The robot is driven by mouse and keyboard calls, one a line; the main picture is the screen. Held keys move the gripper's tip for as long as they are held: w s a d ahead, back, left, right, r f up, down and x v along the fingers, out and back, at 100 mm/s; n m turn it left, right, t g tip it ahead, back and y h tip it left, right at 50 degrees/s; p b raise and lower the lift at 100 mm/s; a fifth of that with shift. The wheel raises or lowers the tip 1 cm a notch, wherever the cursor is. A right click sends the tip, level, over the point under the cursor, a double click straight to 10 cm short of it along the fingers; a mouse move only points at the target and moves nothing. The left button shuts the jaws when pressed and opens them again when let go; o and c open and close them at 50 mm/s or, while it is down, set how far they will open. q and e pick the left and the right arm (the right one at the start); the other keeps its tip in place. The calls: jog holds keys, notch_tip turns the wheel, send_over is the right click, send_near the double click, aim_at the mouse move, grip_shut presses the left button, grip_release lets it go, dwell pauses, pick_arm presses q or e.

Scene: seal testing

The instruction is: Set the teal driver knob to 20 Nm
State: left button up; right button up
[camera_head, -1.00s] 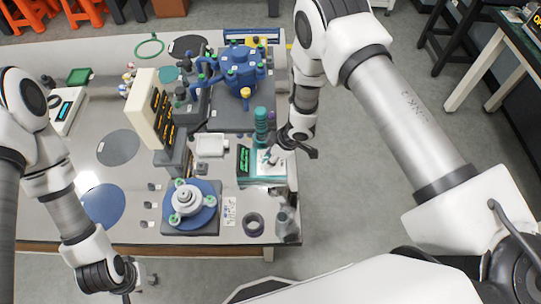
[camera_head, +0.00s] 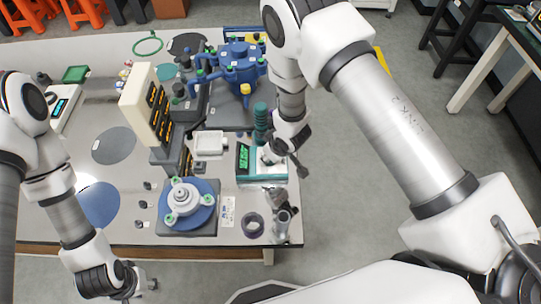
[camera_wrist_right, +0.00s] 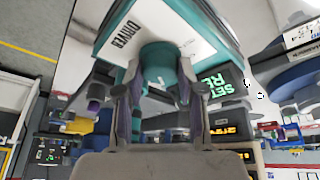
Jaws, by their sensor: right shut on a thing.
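The teal and white driver unit (camera_head: 266,180) sits near the right edge of the bench, with a dark panel showing green text (camera_head: 243,158). In the right wrist view, the unit (camera_wrist_right: 187,28) bears the word DRIVER, and part of its green display (camera_wrist_right: 228,84) is cut off and unreadable as a value. Its teal knob (camera_wrist_right: 158,65) is between the fingers of my right gripper (camera_wrist_right: 158,88), which is shut on it. In the head view my right gripper (camera_head: 270,156) covers the knob. My left gripper (camera_head: 143,284) is beyond the bench's front edge; its fingers are too small to read.
A blue three-lobed fixture (camera_head: 187,203) sits left of the driver unit. A cream display tower (camera_head: 147,103) and a blue vessel (camera_head: 238,67) stand behind. A dark ring (camera_head: 252,225) and grey metal fittings (camera_head: 282,222) are close in front. The bench's left half has open areas.

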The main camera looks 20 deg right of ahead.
jog(key=shift+m, duration=0.5)
jog(key=o, duration=1.1)
jog(key=shift+o, duration=0.2)
jog(key=v, duration=1.2)
jog(key=shift+a, duration=0.15)
